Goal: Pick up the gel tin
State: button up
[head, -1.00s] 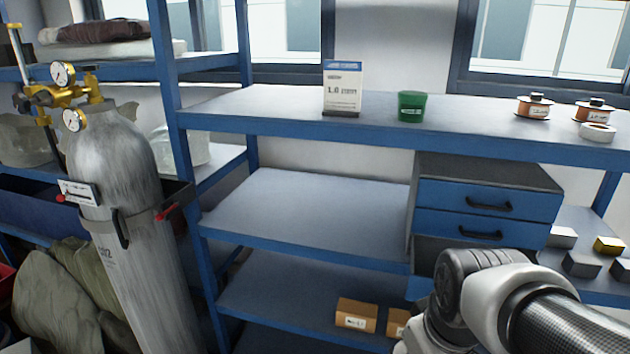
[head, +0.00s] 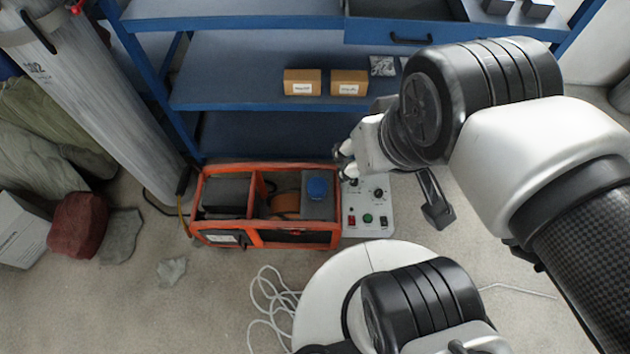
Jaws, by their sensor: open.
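The green tub on the upper shelf from the earlier view is out of frame now.
A white control panel (head: 367,206) with knobs adjoins the crate's right side. Two cardboard boxes (head: 302,82) (head: 348,82) sit on the blue shelf (head: 220,90) behind. A gas cylinder (head: 95,95) leans at left. White cable (head: 270,305) lies on the floor.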

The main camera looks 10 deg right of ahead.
aim_at(317, 187)
jog(key=i+l+u, duration=0.15)
jog(key=l, duration=0.25)
jog(key=i+l+u, duration=0.15)
jog(key=l, duration=0.3)
jog(key=k+u, duration=0.1)
jog(key=u, duration=1.35)
